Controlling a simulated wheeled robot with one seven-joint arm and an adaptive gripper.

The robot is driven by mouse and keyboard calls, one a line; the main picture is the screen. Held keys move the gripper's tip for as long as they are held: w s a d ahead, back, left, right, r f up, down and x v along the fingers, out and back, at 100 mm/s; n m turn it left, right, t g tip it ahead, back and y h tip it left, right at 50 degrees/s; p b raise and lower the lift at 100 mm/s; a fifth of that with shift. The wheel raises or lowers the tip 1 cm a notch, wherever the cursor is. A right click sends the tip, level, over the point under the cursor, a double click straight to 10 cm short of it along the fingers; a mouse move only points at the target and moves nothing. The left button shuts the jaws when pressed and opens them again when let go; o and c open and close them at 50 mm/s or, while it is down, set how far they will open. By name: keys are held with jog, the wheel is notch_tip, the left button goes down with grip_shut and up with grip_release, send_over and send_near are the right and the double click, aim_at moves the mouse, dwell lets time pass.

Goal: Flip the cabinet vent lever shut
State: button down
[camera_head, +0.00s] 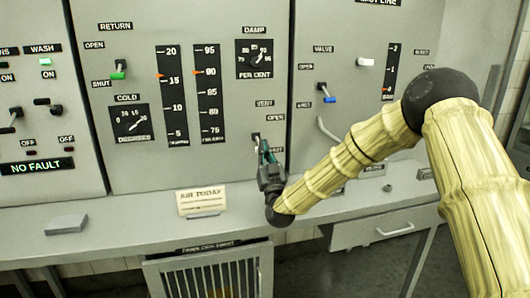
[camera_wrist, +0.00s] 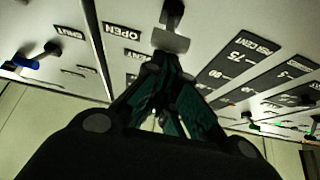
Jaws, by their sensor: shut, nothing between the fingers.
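The vent lever (camera_head: 255,137) is on the right side of the middle cabinet panel, beside the VENT, OPEN and SHUT labels; my gripper partly hides it. In the wrist view, the lever (camera_wrist: 171,40) shows as a pale grey handle on a dark mount, close beyond my fingertips. My gripper (camera_head: 264,148) is in front of the lever, above the desk shelf. In the wrist view, my gripper (camera_wrist: 163,60) is shut and empty, its teal fingers brought together just at the handle's edge. I cannot tell whether they touch it. The lever's exact tilt is unclear.
A grey shelf (camera_head: 135,228) runs below the panels, with a cream AIR TODAY card (camera_head: 201,199) and a grey block (camera_head: 66,224) on it. Other levers flank the work spot: a green-tipped one (camera_head: 119,72) and a blue-tipped one (camera_head: 328,97). Open space lies before the middle panel.

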jog(key=shift+f, duration=0.35)
jog(key=s+d+f, duration=0.1)
jog(key=s, duration=0.7)
jog(key=s+d+f, duration=0.1)
jog(key=s, duration=0.7)
jog(key=shift+d+f, duration=0.3)
jog(key=shift+d, duration=0.05)
